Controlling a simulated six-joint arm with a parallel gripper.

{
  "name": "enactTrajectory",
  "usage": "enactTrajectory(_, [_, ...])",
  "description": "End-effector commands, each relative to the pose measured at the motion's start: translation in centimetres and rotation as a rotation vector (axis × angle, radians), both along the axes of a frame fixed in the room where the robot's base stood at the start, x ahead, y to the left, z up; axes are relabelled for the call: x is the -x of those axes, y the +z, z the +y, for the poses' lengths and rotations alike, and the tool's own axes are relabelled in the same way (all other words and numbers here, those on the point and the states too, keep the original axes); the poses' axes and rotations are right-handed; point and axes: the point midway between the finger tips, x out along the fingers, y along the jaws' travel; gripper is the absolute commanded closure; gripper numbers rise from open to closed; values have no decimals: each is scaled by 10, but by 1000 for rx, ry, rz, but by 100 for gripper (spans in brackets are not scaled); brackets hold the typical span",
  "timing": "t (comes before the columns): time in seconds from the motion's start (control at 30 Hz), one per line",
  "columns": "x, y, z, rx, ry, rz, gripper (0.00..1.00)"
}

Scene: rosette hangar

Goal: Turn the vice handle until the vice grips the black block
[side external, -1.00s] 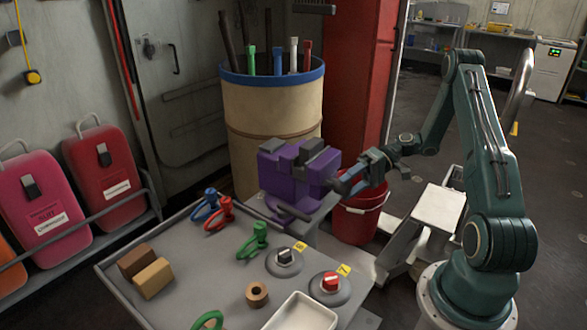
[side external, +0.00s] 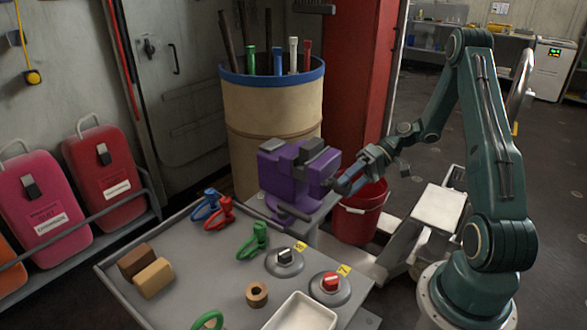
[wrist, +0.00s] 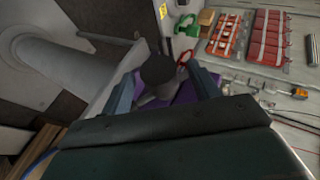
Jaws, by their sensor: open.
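The purple vice (side external: 284,177) stands at the back corner of the grey table. Grey and black pieces show at its top; I cannot tell the black block from the jaw faces, or whether it is gripped. A dark bar sticks out low at the vice's front. My gripper (side external: 347,184) is at the vice's right side, pointing down and left. In the wrist view, my open gripper (wrist: 164,90) has a finger on each side of a dark round end (wrist: 157,68), likely part of the vice handle. Contact cannot be told. Purple vice body (wrist: 182,92) shows behind it.
Blue, red and green clamps (side external: 254,240), two dials (side external: 284,262), brown blocks (side external: 153,278) and a white tray (side external: 300,314) are on the table. A barrel (side external: 262,115) stands behind the vice; a red bucket (side external: 360,215) stands below my gripper.

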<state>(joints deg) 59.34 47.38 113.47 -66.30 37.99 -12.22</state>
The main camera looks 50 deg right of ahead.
Motion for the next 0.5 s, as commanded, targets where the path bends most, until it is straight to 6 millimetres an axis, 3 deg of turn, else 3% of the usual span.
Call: enactTrajectory(0.5, [0, 5, 4, 275, 1, -4, 39])
